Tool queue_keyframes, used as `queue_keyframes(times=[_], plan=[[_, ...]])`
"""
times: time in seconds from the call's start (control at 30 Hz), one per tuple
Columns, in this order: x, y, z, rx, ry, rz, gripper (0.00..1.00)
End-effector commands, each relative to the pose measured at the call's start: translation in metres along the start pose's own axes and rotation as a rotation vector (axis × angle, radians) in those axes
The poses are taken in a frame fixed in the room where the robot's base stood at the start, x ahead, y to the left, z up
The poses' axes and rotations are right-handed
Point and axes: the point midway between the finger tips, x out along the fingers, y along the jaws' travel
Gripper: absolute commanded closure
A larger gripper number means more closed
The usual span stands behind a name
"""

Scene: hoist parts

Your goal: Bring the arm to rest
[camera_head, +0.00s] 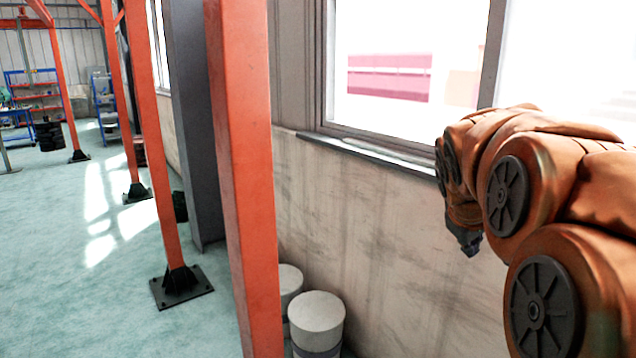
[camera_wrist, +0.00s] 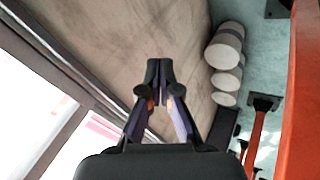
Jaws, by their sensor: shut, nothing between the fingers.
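My gripper (camera_wrist: 159,66) points away from the wrist camera with its fingertips together and nothing between them. It is in front of the stained wall, below the window. In the head view my orange arm is folded at the right edge, and the dark end of my gripper (camera_head: 470,243) hangs down near the wall. The fingers are too small there to make out.
A window (camera_head: 400,80) with a sill is behind my arm. An orange post (camera_head: 245,180) stands close on the left. White drums (camera_head: 317,312) stand by the wall below. More orange posts (camera_head: 160,150) and shelves (camera_head: 35,95) are farther left. Open floor (camera_head: 70,270) lies left.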

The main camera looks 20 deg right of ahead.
Motion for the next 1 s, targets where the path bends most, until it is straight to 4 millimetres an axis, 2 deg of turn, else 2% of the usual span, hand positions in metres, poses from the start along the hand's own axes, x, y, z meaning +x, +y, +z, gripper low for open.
queue_keyframes(times=[0.03,0.1,0.17,0.2,0.27,0.4,0.5,0.6,0.73,0.83,1.0], plan=[[-0.002,-0.032,0.004,-0.012,-0.010,-0.049,1.00],[-0.003,-0.075,0.013,-0.019,-0.035,-0.119,1.00],[-0.007,-0.109,0.023,-0.024,-0.055,-0.174,1.00],[-0.009,-0.132,0.032,-0.030,-0.074,-0.210,1.00],[-0.013,-0.166,0.048,-0.038,-0.109,-0.263,1.00],[-0.026,-0.236,0.095,-0.058,-0.201,-0.371,1.00],[-0.036,-0.277,0.133,-0.074,-0.278,-0.434,1.00],[-0.046,-0.307,0.171,-0.087,-0.353,-0.479,1.00],[-0.054,-0.329,0.205,-0.097,-0.422,-0.511,1.00],[-0.057,-0.337,0.219,-0.101,-0.450,-0.523,1.00],[-0.059,-0.340,0.224,-0.099,-0.460,-0.526,1.00]])
